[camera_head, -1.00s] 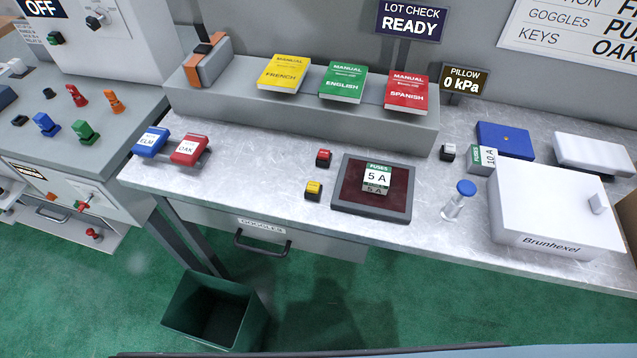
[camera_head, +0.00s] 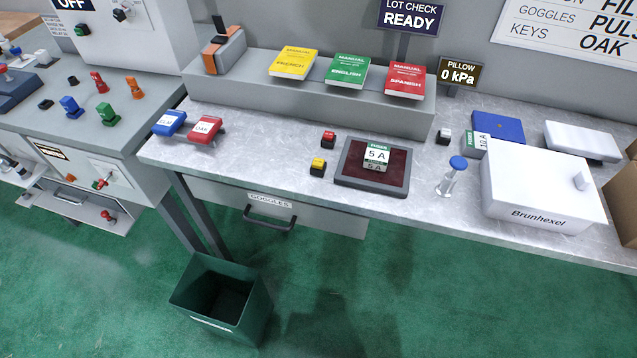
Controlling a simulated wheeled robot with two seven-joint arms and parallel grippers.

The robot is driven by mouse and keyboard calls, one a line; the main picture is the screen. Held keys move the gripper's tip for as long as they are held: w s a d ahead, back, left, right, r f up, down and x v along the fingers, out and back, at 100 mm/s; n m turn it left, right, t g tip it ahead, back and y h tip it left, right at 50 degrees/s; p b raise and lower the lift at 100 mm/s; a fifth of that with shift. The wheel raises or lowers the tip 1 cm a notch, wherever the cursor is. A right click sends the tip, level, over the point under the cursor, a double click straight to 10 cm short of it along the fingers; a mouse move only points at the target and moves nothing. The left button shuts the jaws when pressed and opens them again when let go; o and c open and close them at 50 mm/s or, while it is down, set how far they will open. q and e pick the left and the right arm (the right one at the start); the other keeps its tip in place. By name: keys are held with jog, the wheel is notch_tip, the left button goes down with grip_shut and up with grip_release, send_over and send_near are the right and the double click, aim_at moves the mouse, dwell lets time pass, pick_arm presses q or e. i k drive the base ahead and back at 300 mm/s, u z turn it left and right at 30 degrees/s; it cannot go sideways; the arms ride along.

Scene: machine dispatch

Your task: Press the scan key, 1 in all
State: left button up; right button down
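Three small keys with dark bases stand on the grey bench (camera_head: 250,160): a red-topped key (camera_head: 328,139), a yellow-topped key (camera_head: 318,166) in front of it, and a white-topped key (camera_head: 444,136) farther right. Their lettering is too small to read, so I cannot tell which is the scan key. Beside the red and yellow keys lies a dark pad (camera_head: 351,173) with a fuse box marked 5 A (camera_head: 376,154) on it. The lot check sign (camera_head: 410,16) reads READY. Neither of my grippers is in view.
Manuals stand on a raised shelf (camera_head: 230,90) behind the keys. A blue-topped plunger (camera_head: 452,175) and a white Brunhexel box (camera_head: 540,190) stand at right. Red and blue tags (camera_head: 205,129) lie at the left edge. A green bin (camera_head: 215,300) stands on the floor.

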aim_at(317, 163)
jog(key=k, duration=0.2)
jog(key=u, duration=1.55)
jog(key=i, duration=0.6)
jog(key=z, duration=2.1)
